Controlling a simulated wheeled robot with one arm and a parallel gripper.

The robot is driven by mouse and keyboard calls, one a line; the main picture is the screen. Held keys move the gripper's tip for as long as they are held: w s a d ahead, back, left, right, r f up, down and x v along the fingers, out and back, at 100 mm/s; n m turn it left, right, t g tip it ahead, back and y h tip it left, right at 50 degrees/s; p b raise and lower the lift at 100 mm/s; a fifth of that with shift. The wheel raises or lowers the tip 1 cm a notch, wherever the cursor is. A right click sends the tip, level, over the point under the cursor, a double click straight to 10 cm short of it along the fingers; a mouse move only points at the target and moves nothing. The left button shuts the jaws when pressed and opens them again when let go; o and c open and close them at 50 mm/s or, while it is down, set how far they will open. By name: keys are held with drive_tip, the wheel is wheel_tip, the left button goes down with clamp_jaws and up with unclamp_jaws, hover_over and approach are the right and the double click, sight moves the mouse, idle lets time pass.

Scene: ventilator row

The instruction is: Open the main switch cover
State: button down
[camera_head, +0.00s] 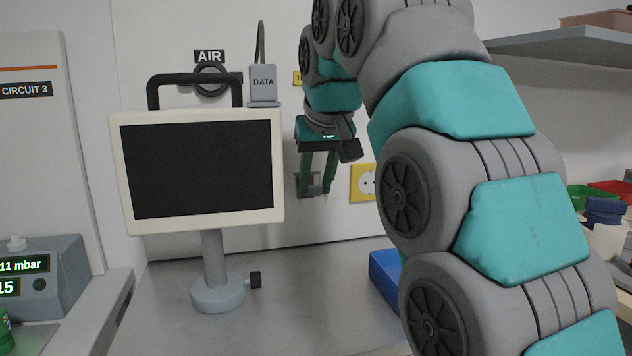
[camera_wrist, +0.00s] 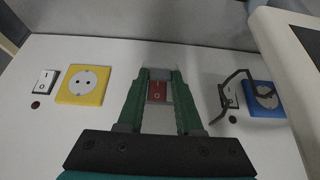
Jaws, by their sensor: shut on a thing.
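The main switch is a red rocker (camera_wrist: 157,91) marked O on the pale wall. In the wrist view it shows between my gripper's two green fingers. A pale, see-through piece, seemingly its cover (camera_wrist: 160,74), lies between the fingertips. My gripper (camera_wrist: 161,77) is shut on this piece, close to the wall. How far the cover is lifted I cannot tell. In the head view, my gripper (camera_head: 316,194) points down at the wall right of the monitor, with a reddish patch of the switch (camera_head: 308,182) between its fingers.
A yellow socket (camera_wrist: 83,84) and a white switch (camera_wrist: 44,82) are on one side. The monitor (camera_head: 283,150) stands close beside my gripper. A blue box (camera_head: 384,268) lies below.

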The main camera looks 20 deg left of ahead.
drive_tip(key=c, duration=0.6)
unclamp_jaws()
drive_tip(key=shift+o, duration=0.2)
